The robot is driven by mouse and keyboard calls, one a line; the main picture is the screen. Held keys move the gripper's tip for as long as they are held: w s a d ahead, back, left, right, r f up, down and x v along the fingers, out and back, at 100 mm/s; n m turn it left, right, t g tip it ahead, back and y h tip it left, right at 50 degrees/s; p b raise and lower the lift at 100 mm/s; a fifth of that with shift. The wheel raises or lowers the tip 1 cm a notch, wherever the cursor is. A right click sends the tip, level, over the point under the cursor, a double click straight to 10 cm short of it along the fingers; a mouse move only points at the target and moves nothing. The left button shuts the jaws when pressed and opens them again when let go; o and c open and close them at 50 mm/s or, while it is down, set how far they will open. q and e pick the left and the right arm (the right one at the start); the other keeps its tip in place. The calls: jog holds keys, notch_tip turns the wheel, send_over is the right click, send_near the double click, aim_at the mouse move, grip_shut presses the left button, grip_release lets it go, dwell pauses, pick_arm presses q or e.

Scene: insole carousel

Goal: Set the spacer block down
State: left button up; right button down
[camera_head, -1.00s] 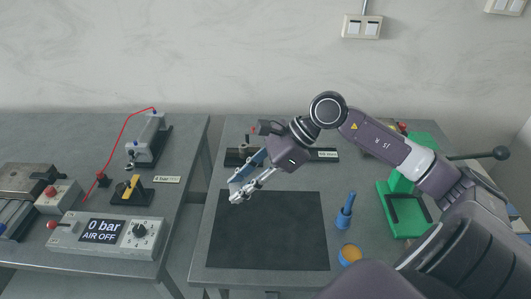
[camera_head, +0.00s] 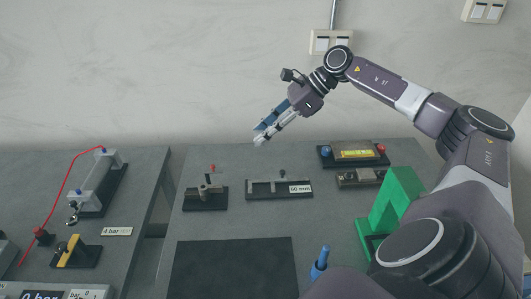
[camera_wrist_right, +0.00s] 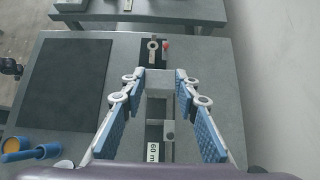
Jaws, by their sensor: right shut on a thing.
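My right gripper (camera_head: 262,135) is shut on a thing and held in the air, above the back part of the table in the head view. In the wrist view, a plain grey block (camera_wrist_right: 158,82), which seems to be the spacer block, shows between the fingertips of the right gripper (camera_wrist_right: 157,78). In the head view the block cannot be made out clearly. The low grey fixture with the "60 mm" label (camera_head: 280,188) stands on the table, lower in the picture than the gripper. In the wrist view the label (camera_wrist_right: 153,152) shows between the fingers, below the block. My left gripper is not in view.
A small stand with a red knob (camera_head: 205,192) is left of the fixture. A black mat (camera_head: 235,268) lies in front, bare. A dark device with a yellow display (camera_head: 354,150) and a green frame (camera_head: 395,205) stand to the right. A blue tool (camera_head: 319,262) stands beside the mat.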

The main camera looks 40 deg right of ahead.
notch_tip(320, 180, down, 14)
jog(key=p, duration=0.4)
jog(key=shift+s+a, duration=0.1)
jog(key=shift+a, duration=0.05)
jog(key=shift+a+f, duration=0.1)
jog(key=shift+f, duration=0.6)
notch_tip(320, 180, down, 3)
jog(key=shift+f+p, duration=0.2)
jog(key=shift+p, duration=0.35)
jog(key=shift+f, duration=0.35)
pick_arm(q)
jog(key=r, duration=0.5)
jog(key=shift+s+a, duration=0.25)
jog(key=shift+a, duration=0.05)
